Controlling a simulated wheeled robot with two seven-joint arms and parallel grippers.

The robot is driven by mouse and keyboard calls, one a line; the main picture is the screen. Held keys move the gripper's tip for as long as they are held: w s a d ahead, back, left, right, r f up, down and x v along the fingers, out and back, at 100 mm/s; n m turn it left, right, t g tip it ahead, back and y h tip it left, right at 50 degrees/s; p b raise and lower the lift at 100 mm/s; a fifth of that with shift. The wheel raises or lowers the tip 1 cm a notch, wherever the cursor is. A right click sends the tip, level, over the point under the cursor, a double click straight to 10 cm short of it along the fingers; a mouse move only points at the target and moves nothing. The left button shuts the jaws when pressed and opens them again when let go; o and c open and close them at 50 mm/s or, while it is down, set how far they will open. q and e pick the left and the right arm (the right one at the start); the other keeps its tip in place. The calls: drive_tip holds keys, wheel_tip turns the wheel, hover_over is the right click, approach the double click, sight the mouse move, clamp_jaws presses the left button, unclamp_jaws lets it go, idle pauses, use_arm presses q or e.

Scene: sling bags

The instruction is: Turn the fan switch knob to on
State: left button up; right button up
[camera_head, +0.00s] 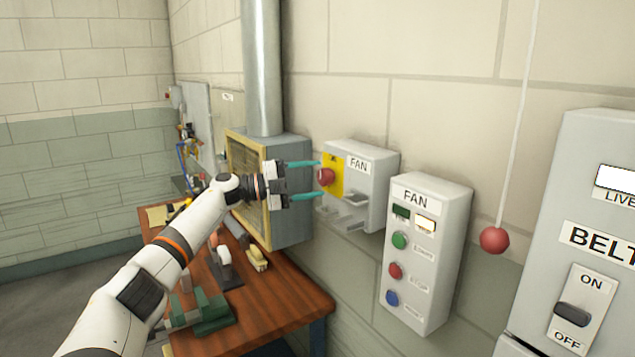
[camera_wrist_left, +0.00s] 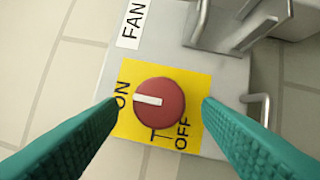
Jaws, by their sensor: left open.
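The fan switch knob (camera_head: 327,177) is round and red, on a yellow plate (camera_head: 336,168) on the grey FAN switch box (camera_head: 375,165). In the left wrist view the knob (camera_wrist_left: 160,112) has a white bar that points left toward the ON label (camera_wrist_left: 122,95). The OFF label (camera_wrist_left: 183,134) is at lower right. My left gripper (camera_head: 321,180) is open, its teal fingers facing the plate. In the wrist view the fingers are on either side of the knob, with visible gaps. I cannot tell the remaining depth to the plate. My right gripper is not in view.
Metal handles (camera_head: 350,206) stick out from the switch box beside the plate. A FAN push-button box (camera_head: 430,215), a red ball on a cord (camera_head: 494,240) and a BELT switch panel (camera_head: 600,270) are to the right. A cluttered wooden table (camera_head: 285,300) stands below.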

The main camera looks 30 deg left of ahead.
use_arm(q)
drive_tip(key=b+v, duration=0.3)
drive_tip(key=v, duration=0.7)
drive_tip(key=shift+f, duration=0.1)
